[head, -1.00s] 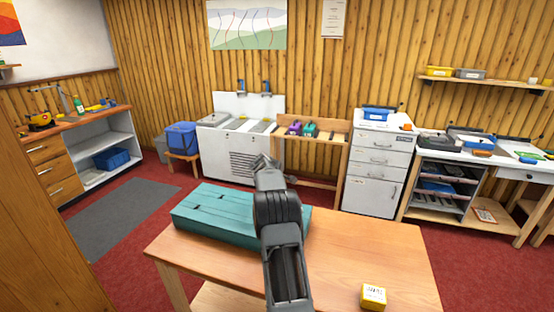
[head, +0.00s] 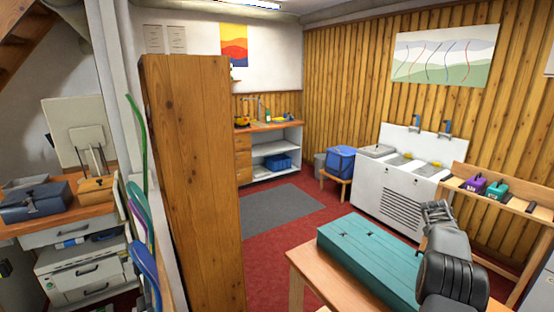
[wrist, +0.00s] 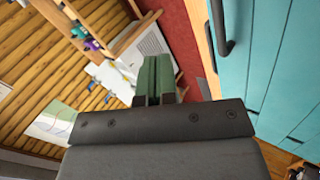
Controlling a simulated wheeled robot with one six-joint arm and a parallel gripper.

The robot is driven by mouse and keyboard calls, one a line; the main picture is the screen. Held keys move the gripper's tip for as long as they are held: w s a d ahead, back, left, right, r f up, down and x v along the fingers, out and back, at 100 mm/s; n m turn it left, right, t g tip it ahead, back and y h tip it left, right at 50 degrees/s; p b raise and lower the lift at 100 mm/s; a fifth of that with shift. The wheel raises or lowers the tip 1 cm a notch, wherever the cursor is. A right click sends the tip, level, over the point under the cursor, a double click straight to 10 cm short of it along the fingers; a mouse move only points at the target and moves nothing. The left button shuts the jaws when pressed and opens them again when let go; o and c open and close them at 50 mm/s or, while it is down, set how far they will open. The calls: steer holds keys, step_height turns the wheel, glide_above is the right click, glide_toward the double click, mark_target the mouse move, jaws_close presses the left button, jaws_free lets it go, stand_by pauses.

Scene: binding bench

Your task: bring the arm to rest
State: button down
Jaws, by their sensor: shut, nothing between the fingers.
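My gripper (head: 436,208) shows at the lower right of the head view, raised above the right end of a teal chest (head: 372,258) on a wooden table. In the wrist view my gripper (wrist: 158,70) has its fingers together with nothing between them. The teal chest (wrist: 285,75) fills the right side of the wrist view, apart from the fingers. My arm hides part of the chest's right end and the table behind it.
The wooden table (head: 299,279) stands at the bottom right. A tall wooden cabinet (head: 190,180) rises at the left. A white sink unit (head: 395,197) and a shelf with purple and green boxes (head: 487,187) stand along the wall. Red floor and a grey mat (head: 268,208) lie open between.

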steer(key=s+a+m+y, duration=0.15)
steer(key=s+a, duration=0.25)
steer(key=a, duration=0.4)
steer(key=s+a+r+m+g+y, duration=0.1)
steer(key=s+a+y, duration=0.15)
steer(key=a, duration=0.55)
steer(key=s+a+m+y, duration=0.1)
steer(key=s+a+m, duration=0.1)
steer(key=s+a, duration=0.45)
steer(key=s+a+r+n+t+y, duration=0.1)
steer(key=s+a+r, duration=0.1)
steer(key=s+a, duration=0.6)
steer(key=s+a+r+n+t+y, duration=0.1)
steer(key=s+a+r, duration=0.2)
steer(key=s+a, duration=0.5)
steer(key=shift+s+a, duration=0.15)
steer(key=shift+a, duration=3)
